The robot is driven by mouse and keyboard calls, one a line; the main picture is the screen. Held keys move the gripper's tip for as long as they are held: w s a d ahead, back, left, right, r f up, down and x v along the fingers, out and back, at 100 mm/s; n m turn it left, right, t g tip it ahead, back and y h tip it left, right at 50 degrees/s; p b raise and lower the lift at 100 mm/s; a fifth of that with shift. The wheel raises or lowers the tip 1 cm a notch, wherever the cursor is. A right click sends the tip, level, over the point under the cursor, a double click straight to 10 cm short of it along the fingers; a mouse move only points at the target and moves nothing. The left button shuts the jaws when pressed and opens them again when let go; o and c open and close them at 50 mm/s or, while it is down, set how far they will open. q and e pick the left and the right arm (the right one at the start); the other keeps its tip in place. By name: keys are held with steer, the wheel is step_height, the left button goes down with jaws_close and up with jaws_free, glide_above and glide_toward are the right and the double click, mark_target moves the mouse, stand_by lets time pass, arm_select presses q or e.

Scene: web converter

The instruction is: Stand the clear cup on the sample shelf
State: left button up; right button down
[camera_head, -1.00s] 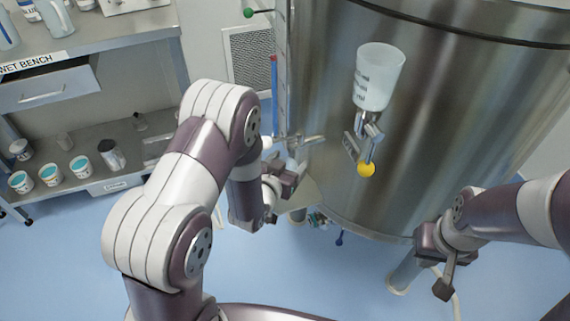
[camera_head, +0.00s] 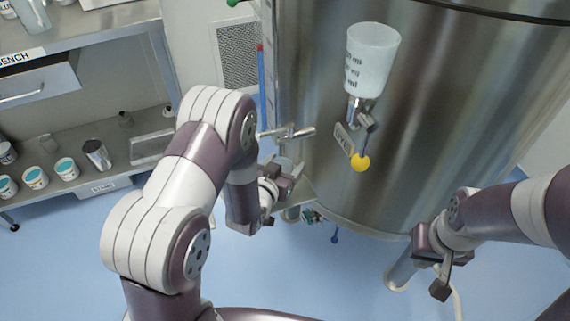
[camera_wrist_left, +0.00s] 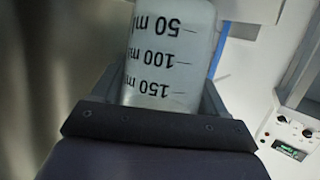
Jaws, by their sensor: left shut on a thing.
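The clear cup (camera_wrist_left: 165,55) with black volume marks fills the middle of the left wrist view, its lettering upside down there. My left gripper (camera_head: 287,182) is shut on it, one finger on each side. In the head view this gripper is beside the steel tank, below a metal tap (camera_head: 288,132); the held cup is hard to make out there. A pale plate (camera_head: 302,193), possibly the sample shelf, shows partly behind the gripper against the tank. My right gripper (camera_head: 440,288) hangs low at the right, and its jaw opening is unclear.
The steel tank (camera_head: 450,110) takes up the right half. A bench (camera_head: 85,25) with a lower shelf (camera_head: 125,165) holding tubs stands left. Blue floor is open between.

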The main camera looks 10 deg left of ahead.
arm_select(q)
steer(key=shift+f, duration=0.25)
steer(key=o, duration=1.6)
steer(key=s+a+r+n+g+y+p, duration=0.1)
steer(key=s+a+r+g, duration=0.15)
steer(key=s+g, duration=0.5)
steer(key=s+a+r+g+y, duration=0.2)
steer(key=s+r+g, duration=0.25)
steer(key=s, duration=0.65)
step_height(320, 180, up, 18)
steer(key=s+g+p, duration=0.1)
steer(key=s+p, duration=0.1)
steer(key=p, duration=1.5)
steer(key=shift+n+p, duration=0.3)
